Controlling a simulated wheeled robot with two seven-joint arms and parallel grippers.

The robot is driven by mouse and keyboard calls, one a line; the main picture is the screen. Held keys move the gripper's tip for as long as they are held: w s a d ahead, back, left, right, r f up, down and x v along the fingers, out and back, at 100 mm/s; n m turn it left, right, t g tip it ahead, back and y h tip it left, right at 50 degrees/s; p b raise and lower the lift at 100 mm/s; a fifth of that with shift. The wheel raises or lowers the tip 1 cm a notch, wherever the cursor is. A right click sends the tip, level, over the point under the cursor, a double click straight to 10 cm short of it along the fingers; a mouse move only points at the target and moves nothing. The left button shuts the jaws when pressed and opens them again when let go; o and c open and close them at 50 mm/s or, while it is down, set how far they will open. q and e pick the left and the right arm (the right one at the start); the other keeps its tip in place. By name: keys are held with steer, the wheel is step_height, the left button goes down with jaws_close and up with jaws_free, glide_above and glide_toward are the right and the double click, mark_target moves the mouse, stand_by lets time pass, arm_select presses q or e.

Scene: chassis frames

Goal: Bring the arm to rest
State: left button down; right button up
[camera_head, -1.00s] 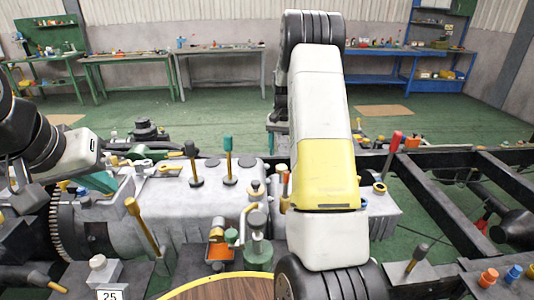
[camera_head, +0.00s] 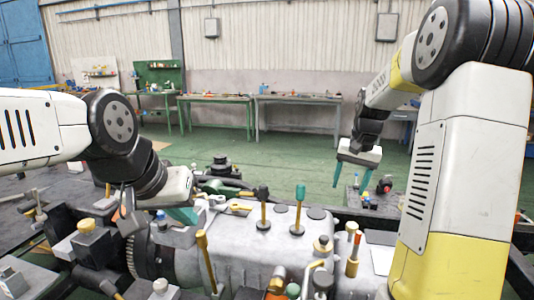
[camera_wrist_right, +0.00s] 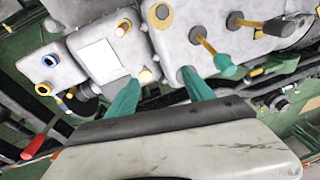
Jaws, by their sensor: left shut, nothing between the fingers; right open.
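My left gripper (camera_head: 182,214) has teal fingers, shut and empty, low over the left end of the grey engine block (camera_head: 245,240). Its fingertips are partly lost against the parts there. My right gripper (camera_head: 351,178) points down with its teal fingers spread, beyond the right back of the block. It holds nothing. In the right wrist view its two fingers (camera_wrist_right: 161,92) stand apart, with the block (camera_wrist_right: 190,35) seen past them. My right arm takes up the right side of the head view.
Tools with yellow shafts, one with a teal head (camera_head: 300,192) and one with a dark head (camera_head: 263,192), stand upright on the block. A red-handled tool (camera_wrist_right: 38,140) lies near the right gripper. Workbenches (camera_head: 298,98) line the far wall, with open green floor before them.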

steer(key=s+a+r+n+t, duration=0.1)
steer(key=s+a+r, duration=0.1)
steer(key=s, duration=0.6)
steer(key=s+a+r+n+t+y, duration=0.1)
steer(key=s+a+r+n, duration=0.1)
steer(key=s+a, duration=0.3)
steer(key=s+a+r+n+t, duration=0.2)
steer(key=s+a, duration=0.2)
steer(key=s, duration=0.8)
steer(key=shift+r, duration=0.4)
